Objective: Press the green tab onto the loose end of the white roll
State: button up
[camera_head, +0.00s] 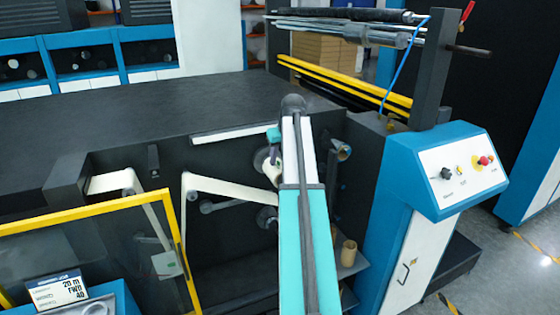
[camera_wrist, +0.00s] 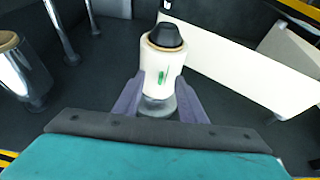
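The white roll (camera_wrist: 174,65) stands at the centre of the wrist view, with a brown core and a black cap at its end. The green tab (camera_wrist: 162,76) is a small upright strip against the roll's side facing me; I cannot tell how firmly it sticks. My gripper (camera_wrist: 159,88) has its two grey-purple fingers spread apart, one on each side of the roll's near face. A greyish rounded shape shows between the fingers.
A white web (camera_wrist: 250,72) runs right from the roll. In the head view, a yellow-framed guard (camera_head: 90,208) is at the left and a blue control box (camera_head: 430,165) at the right.

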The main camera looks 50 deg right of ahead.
jog(key=b+v, duration=0.4)
jog(key=v, duration=0.8)
jog(key=shift+s+r, duration=0.15)
jog(key=shift+r, duration=0.2)
dwell(0.5)
